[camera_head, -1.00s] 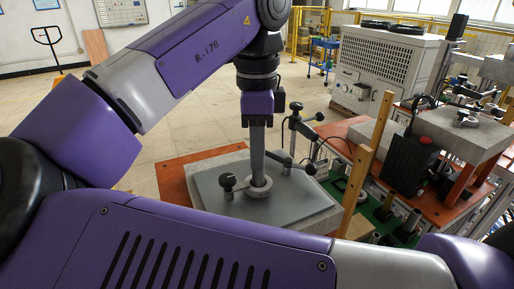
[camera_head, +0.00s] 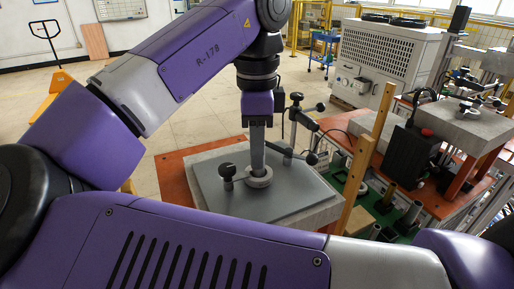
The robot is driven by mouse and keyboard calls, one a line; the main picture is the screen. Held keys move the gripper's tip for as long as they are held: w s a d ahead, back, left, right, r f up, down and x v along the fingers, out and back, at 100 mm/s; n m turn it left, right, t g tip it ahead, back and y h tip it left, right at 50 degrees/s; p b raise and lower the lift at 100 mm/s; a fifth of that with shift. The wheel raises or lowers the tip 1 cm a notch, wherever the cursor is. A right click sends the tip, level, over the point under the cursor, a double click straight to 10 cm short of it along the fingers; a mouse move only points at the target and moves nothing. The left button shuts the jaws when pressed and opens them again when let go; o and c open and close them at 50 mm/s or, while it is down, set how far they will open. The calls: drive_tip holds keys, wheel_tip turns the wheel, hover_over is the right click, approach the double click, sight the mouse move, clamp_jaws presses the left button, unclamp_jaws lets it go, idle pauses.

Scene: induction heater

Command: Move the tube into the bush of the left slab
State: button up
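The tube (camera_head: 257,152) is a grey, upright cylinder below my gripper (camera_head: 257,122). My gripper appears shut on its upper end; the fingers are small and partly hidden. The slab has a grey plate on top and rests on an orange-red table (camera_head: 174,178).
A wooden post (camera_head: 361,170) rises at the slab's right. Another slab (camera_head: 470,128) stands farther right.

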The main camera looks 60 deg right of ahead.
drive_tip(key=o, duration=0.5)
drive_tip(key=shift+r, duration=3.9)
